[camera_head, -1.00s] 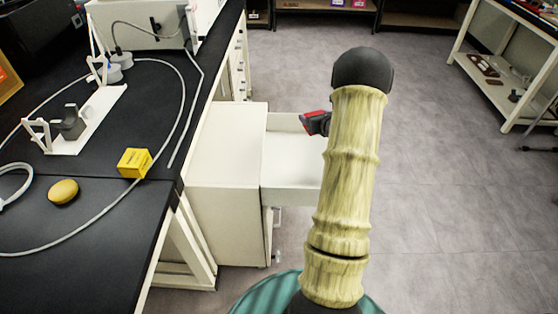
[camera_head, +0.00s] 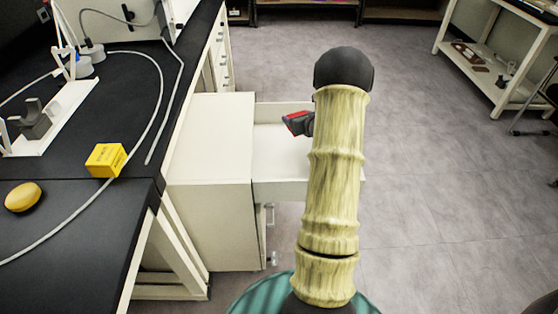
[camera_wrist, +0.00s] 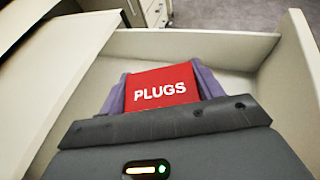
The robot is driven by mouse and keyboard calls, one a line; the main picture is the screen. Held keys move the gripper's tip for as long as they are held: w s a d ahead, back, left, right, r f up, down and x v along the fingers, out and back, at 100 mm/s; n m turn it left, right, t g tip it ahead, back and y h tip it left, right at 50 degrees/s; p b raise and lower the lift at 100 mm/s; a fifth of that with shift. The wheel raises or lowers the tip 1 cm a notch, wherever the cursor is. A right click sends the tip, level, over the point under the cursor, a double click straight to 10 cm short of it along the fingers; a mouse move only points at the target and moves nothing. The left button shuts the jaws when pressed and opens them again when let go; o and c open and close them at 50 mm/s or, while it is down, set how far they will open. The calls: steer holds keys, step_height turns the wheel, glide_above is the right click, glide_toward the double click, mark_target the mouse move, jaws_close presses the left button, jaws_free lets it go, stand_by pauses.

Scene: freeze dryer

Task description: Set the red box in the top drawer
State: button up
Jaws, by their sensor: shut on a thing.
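The red box (camera_wrist: 162,88), lettered "PLUGS", sits between the two purple-grey fingers of my gripper (camera_wrist: 160,84) in the wrist view. My gripper is shut on it. In the head view the red box (camera_head: 297,122) shows as a small red patch beside my arm, over the open top drawer (camera_head: 280,190). The white drawer also surrounds the box in the wrist view, with its far wall (camera_wrist: 195,44) behind it. I cannot tell whether the box touches the drawer floor. My arm hides the drawer's right part in the head view.
The white cabinet (camera_head: 210,140) stands beside a black-topped bench (camera_head: 85,210). On the bench are a yellow box (camera_head: 105,160), a yellow oval object (camera_head: 23,197) and a looped cable (camera_head: 150,135). Grey floor (camera_head: 430,180) is clear to the right. A white shelf table (camera_head: 495,60) stands at the far right.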

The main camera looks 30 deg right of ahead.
steer(key=shift+r, duration=0.1)
steer(key=b, duration=0.1)
glide_above(296, 147)
steer(key=shift+f, duration=3.15)
steer(key=shift+f, duration=0.1)
steer(key=shift+f+b, duration=0.65)
steer(key=shift+f, duration=1.1)
steer(key=shift+f, duration=0.15)
steer(key=o, duration=1)
